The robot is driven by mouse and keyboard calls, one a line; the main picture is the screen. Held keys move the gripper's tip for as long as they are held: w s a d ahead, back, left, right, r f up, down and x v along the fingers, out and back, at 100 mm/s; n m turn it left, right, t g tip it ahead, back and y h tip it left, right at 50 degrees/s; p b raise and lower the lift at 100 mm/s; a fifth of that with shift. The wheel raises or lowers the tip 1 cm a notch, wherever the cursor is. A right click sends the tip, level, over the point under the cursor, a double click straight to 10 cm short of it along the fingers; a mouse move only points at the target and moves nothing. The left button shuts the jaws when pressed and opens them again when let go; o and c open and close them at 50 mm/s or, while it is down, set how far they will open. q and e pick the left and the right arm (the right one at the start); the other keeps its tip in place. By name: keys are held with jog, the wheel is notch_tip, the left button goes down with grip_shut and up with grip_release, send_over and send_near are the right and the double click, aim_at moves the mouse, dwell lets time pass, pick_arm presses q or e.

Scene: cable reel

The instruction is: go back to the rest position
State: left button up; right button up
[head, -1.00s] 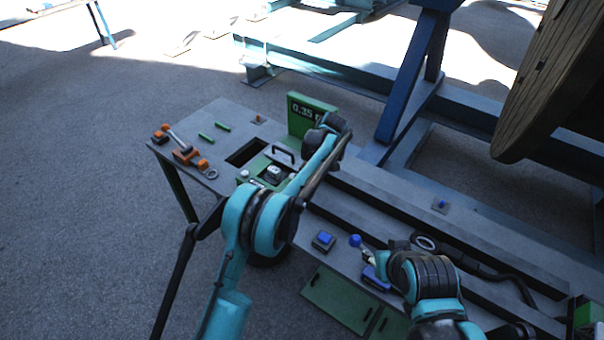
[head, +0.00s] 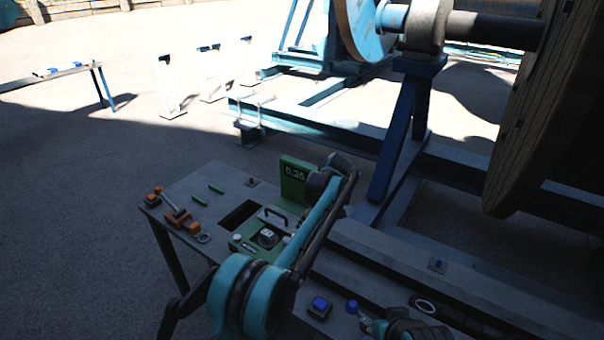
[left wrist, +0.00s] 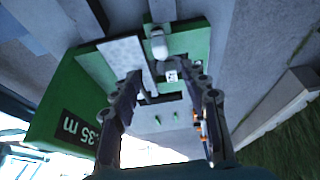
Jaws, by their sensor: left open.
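My left arm (head: 318,225) reaches over the grey bench in the head view, bent at its wrist beside the green length display (head: 295,180). Its fingers are hidden there. In the left wrist view my left gripper (left wrist: 168,88) is open, with nothing between its fingertips. Beyond the fingers is the green measuring unit (left wrist: 180,45) with a white counter. My right gripper (head: 367,323) is at the bottom edge of the head view, close to a blue ball knob (head: 352,306). Its fingers are too small and cut off to judge.
The bench (head: 185,180) holds orange clamps (head: 177,216), green pins (head: 207,194) and a blue button (head: 319,304). A blue stand (head: 400,150) and a large wooden reel (head: 535,110) rise to the right. Open ground (head: 80,200) lies left of the bench.

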pick_arm(q)
jog(key=s+a+r+m+t+h, duration=0.2)
jog(key=s+a+r+m, duration=0.3)
jog(key=s+a+r, duration=0.75)
jog(key=s+a+f+m+t, duration=0.1)
jog(key=s+a+f+m, duration=0.1)
jog(key=s, duration=0.6)
jog(key=s+a+f+m+h, duration=0.1)
jog(key=s+a+f+m, duration=0.1)
jog(key=s, duration=0.6)
jog(key=s+a+f+m+t, duration=0.1)
jog(key=s+a+f, duration=0.3)
jog(key=s, duration=0.4)
jog(key=shift+s+a+f+m+t+h, duration=0.3)
jog(key=shift+a+f+m+h, duration=0.1)
jog(key=shift+a+m, duration=0.15)
